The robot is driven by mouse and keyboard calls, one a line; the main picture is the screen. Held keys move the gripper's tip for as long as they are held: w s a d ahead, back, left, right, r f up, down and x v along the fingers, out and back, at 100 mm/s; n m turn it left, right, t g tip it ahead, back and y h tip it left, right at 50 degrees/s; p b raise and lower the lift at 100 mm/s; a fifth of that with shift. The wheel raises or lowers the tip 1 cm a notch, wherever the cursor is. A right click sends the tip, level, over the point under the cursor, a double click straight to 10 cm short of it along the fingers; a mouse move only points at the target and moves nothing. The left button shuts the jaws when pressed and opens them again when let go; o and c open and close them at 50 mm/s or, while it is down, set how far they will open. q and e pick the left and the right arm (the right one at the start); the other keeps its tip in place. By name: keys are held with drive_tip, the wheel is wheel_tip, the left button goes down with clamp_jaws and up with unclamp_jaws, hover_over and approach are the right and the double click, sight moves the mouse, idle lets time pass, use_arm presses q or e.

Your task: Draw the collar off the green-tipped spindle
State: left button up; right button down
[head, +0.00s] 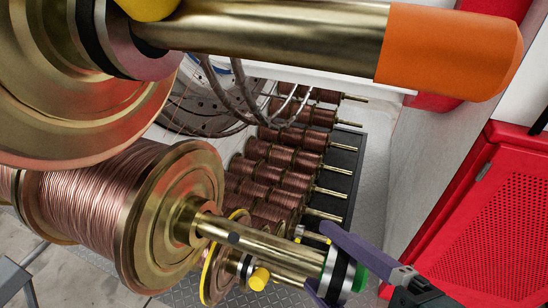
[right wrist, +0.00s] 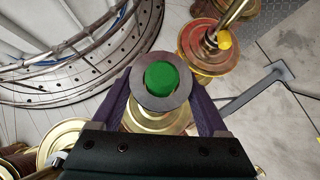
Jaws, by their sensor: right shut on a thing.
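The green-tipped spindle (head: 262,245) sticks out to the right from a large copper-wound spool (head: 100,205) in the head view. Its green tip (head: 361,278) also shows end-on in the right wrist view (right wrist: 162,76). The collar (head: 338,274), banded black and silver, is around the spindle's outer end, just behind the green tip. In the right wrist view the collar (right wrist: 163,104) is a grey ring around the tip. My right gripper (head: 320,256) is shut on the collar, one purple finger on each side. My left gripper is not in view.
A larger orange-tipped spindle (head: 450,50) crosses above, close to the camera. A yellow-tipped spindle (head: 259,279) lies just below and left of the collar. Several small copper spools (head: 270,175) stand behind. A red perforated cabinet (head: 490,220) is at right.

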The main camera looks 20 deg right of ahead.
drive_tip(key=shift+s+d+b, duration=0.15)
drive_tip(key=shift+s+d, duration=0.35)
drive_tip(key=shift+d, duration=0.2)
drive_tip(key=shift+s+d+b, duration=0.15)
drive_tip(key=shift+s+d, duration=0.35)
drive_tip(key=shift+d, duration=0.15)
drive_tip(key=shift+s+d+b, duration=0.2)
drive_tip(key=shift+s+d, duration=0.35)
drive_tip(key=shift+d, duration=0.25)
drive_tip(key=shift+s+d+b, duration=0.2)
drive_tip(key=shift+s+d, duration=0.35)
drive_tip(key=shift+d, duration=0.25)
drive_tip(key=s+a, duration=0.7)
drive_tip(key=s, duration=0.2)
drive_tip(key=shift+s, duration=0.35)
